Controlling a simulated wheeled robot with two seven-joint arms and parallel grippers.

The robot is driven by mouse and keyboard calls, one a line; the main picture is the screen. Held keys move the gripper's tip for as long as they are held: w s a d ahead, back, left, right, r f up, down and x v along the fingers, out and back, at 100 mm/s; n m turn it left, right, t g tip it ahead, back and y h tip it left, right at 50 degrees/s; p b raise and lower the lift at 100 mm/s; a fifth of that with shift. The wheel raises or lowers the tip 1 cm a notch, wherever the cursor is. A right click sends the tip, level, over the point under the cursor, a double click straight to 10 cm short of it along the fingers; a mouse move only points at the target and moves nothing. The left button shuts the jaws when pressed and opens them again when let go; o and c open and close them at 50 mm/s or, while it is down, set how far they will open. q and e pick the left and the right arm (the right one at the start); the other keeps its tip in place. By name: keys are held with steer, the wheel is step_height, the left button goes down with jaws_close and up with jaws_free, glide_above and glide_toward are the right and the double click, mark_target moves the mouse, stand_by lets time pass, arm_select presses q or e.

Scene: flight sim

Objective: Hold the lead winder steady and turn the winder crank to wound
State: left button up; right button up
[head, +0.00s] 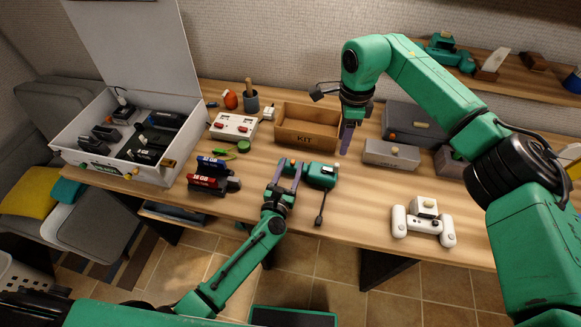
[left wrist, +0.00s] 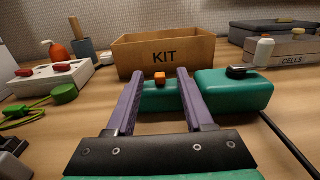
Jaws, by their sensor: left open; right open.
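The lead winder (head: 321,176) is a green box lying on the desk, with a black lead trailing from it toward the front edge. In the left wrist view the winder (left wrist: 235,93) has a black piece (left wrist: 242,71) on top, and a lower green part with an orange knob (left wrist: 160,78) extends left. I cannot tell which piece is the crank. My left gripper (head: 286,169) is open, its purple fingers (left wrist: 160,90) on either side of the lower green part. I cannot tell if they touch it. My right gripper (head: 346,138) is open, pointing down above the desk behind the winder, apart from it.
A wooden KIT box (head: 307,136) stands behind the winder. A grey CELLS box (head: 391,155) is to the right, and a white controller (head: 424,225) lies front right. Red and blue packs (head: 208,180) lie left. An open white case (head: 70,146) is far left.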

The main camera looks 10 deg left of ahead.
arm_select(q)
jaws_close()
steer(key=shift+s, duration=0.1)
stand_by(1.2)
